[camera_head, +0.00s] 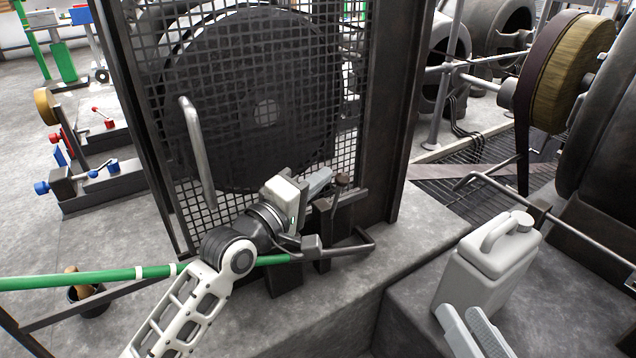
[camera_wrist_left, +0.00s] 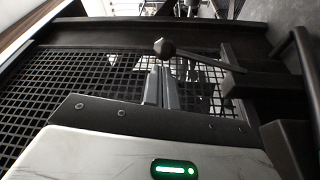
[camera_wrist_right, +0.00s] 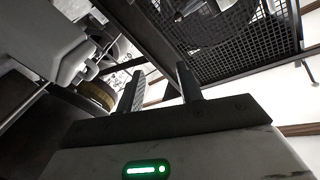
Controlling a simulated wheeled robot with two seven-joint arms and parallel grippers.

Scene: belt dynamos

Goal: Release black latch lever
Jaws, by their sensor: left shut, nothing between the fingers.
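The black latch lever has a dark round knob (camera_head: 343,180) by the post beside the mesh guard. In the left wrist view, the latch lever (camera_wrist_left: 205,59) runs right from its knob, which lies just beyond my fingertips. My left gripper (camera_head: 320,180) is shut and empty, its fingertips close to the knob on its left side; I cannot tell whether they touch. Its closed fingers (camera_wrist_left: 161,85) also show in the left wrist view. My right gripper (camera_head: 471,325) is open and empty, low at the right beside a jug; its fingers (camera_wrist_right: 160,88) stand apart in the right wrist view.
The mesh guard (camera_head: 215,207) with a bent grey handle (camera_head: 197,150) stands before a large dark wheel. A green bar (camera_head: 110,277) crosses below my left wrist. A pale jug (camera_head: 488,265) stands on the right ledge. A belt pulley (camera_head: 570,75) is at the upper right.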

